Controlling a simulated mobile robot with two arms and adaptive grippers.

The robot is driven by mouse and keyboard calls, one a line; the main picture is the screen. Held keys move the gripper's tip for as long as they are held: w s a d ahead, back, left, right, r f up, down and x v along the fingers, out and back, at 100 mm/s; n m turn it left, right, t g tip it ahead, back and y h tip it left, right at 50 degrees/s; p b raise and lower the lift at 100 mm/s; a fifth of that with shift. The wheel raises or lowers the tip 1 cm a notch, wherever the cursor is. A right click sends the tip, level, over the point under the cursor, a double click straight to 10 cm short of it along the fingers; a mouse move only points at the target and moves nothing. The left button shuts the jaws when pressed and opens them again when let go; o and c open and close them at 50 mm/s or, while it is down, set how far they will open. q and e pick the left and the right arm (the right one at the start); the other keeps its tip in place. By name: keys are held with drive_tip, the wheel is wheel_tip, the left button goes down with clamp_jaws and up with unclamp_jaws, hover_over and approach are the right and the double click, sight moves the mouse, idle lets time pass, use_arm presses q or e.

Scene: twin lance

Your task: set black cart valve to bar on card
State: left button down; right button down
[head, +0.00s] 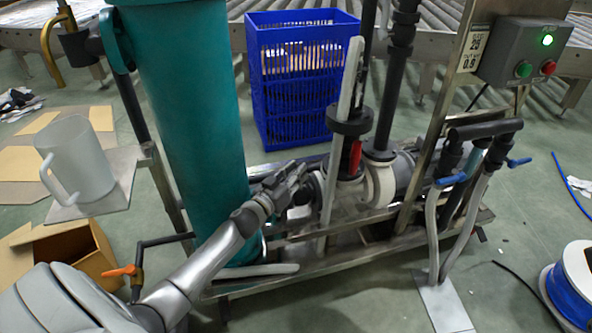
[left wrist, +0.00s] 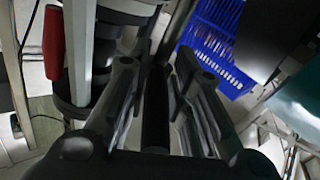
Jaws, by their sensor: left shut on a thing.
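The card (head: 473,48) on the metal post at upper right shows "29" and what looks like "0.9"; its small lettering is hard to read. My left gripper (head: 296,176) is at the cart's pump and pipework, right of the teal cylinder. In the left wrist view its two fingers (left wrist: 155,68) stand either side of a black bar-like handle (left wrist: 155,115), and it is shut on that handle. In the head view the fingers hide the handle. A red handle (head: 355,158) hangs on the upright pipe to the right; it also shows in the left wrist view (left wrist: 53,45). My right gripper is not in view.
The teal cylinder (head: 190,110) stands close beside my left arm. A blue crate (head: 290,120) is behind the cart. A translucent jug (head: 80,160) stands on a side plate at left. A grey control box (head: 525,50) has a lit green lamp. Blue-handled taps (head: 455,180) are at right.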

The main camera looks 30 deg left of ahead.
use_arm(q)
drive_tip(key=shift+d+m+h, duration=0.25)
drive_tip(key=shift+m+h, duration=0.25)
drive_tip(key=shift+h, duration=0.2)
drive_tip(key=c, duration=1.4)
unclamp_jaws()
drive_tip(key=shift+d, duration=0.1)
drive_tip(key=shift+c, duration=0.2)
drive_tip(key=shift+a, duration=0.2)
drive_tip(key=shift+s+a, duration=0.1)
drive_tip(key=shift+s, duration=0.5)
drive_tip(key=s+a, duration=0.1)
drive_tip(key=s, duration=0.9)
drive_tip(key=shift+s, duration=0.4)
